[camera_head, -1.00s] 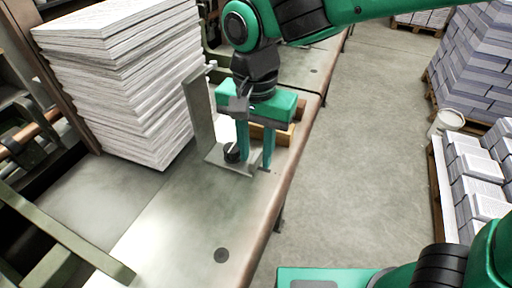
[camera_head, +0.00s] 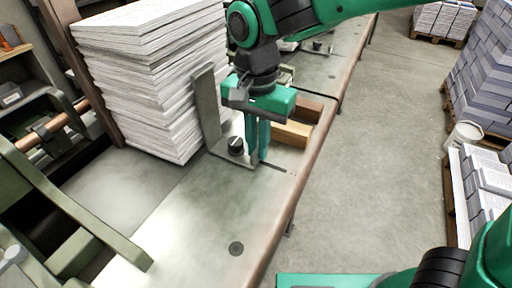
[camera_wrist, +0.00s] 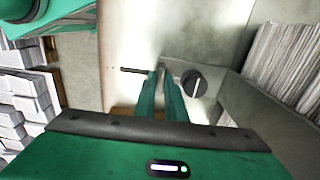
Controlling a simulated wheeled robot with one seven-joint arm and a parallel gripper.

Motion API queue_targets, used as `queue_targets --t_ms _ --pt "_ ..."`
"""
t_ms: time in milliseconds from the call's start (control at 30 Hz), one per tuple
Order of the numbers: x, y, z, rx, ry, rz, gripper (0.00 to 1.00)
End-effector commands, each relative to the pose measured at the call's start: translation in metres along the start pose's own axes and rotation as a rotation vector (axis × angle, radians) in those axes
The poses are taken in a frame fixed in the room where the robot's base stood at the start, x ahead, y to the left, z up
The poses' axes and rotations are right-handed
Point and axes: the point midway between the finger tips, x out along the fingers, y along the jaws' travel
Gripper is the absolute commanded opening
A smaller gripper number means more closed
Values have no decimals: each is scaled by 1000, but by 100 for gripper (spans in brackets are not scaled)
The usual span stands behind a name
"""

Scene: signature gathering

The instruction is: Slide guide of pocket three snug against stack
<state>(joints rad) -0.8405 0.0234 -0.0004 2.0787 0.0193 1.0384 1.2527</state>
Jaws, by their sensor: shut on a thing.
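The paper stack (camera_head: 160,90) stands tall on the metal table at the upper left. The guide (camera_head: 207,108) is an upright grey plate on a flat foot with a black knob (camera_head: 235,146), at the stack's right side. The plate overlaps the stack in the head view, and I cannot tell whether it touches. My gripper (camera_head: 258,155) points down, its teal fingers close together on the foot's outer end, right of the knob. The wrist view shows the fingers (camera_wrist: 165,80) beside the knob (camera_wrist: 194,84), with the guide plate (camera_wrist: 245,100) and stack (camera_wrist: 287,60) to the right.
A slot (camera_head: 273,167) in the table runs outward from the foot. A wooden block (camera_head: 292,133) lies behind the fingers. A green rail (camera_head: 80,208) crosses the left.

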Motion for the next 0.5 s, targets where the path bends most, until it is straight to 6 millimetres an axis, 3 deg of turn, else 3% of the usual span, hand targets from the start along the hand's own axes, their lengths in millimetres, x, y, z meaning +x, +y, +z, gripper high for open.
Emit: queue_targets --t_ms 200,233,300,500 --pt "-2 -5 -1 -1 4 -15 0" --pt "-2 -5 -1 -2 4 -16 13" --pt "-2 -5 -1 -1 4 -15 30" --pt "-1 -4 -1 0 3 -12 30"
